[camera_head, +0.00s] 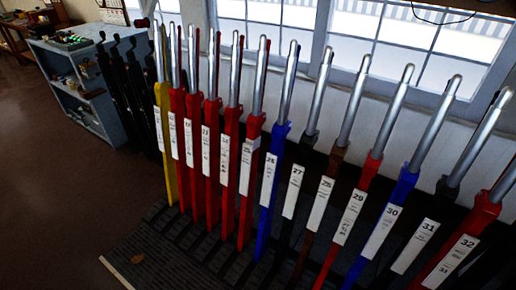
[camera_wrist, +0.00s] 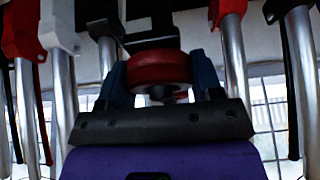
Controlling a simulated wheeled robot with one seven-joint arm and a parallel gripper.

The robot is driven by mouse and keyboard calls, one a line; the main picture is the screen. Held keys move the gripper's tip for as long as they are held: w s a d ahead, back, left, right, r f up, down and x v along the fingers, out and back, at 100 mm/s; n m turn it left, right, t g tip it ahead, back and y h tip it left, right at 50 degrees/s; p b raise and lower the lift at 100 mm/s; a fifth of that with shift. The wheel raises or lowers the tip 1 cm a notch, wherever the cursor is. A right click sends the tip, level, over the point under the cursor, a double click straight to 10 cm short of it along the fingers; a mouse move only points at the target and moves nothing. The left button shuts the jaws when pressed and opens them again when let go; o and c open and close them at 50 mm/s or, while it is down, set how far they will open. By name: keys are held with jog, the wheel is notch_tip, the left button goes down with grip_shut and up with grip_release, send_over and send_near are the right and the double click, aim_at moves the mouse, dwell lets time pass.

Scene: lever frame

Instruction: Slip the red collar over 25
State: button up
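The red collar (camera_wrist: 160,68) is in the wrist view, a thick ring between the two blue fingers of my gripper (camera_wrist: 160,82). The fingers press on its sides, so my gripper is shut on it. A dark and metallic part shows under the ring; I cannot tell whether anything passes through it. Lever 25 (camera_head: 241,185) is in the head view, red with a white number plate and a bare silver handle (camera_head: 260,78) pointing up. My gripper and the collar do not show in the head view. I cannot tell which levers stand behind the collar in the wrist view.
Close neighbours are red lever 24 (camera_head: 228,160) and blue lever 26 (camera_head: 267,205). More numbered levers run right to lever 32 (camera_head: 460,252). A yellow lever (camera_head: 168,150) and black levers stand left. A grey shelf (camera_head: 85,90) is at the far left, with open floor before it.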

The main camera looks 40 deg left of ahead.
dwell(0.3)
jog(key=shift+r, duration=4.25)
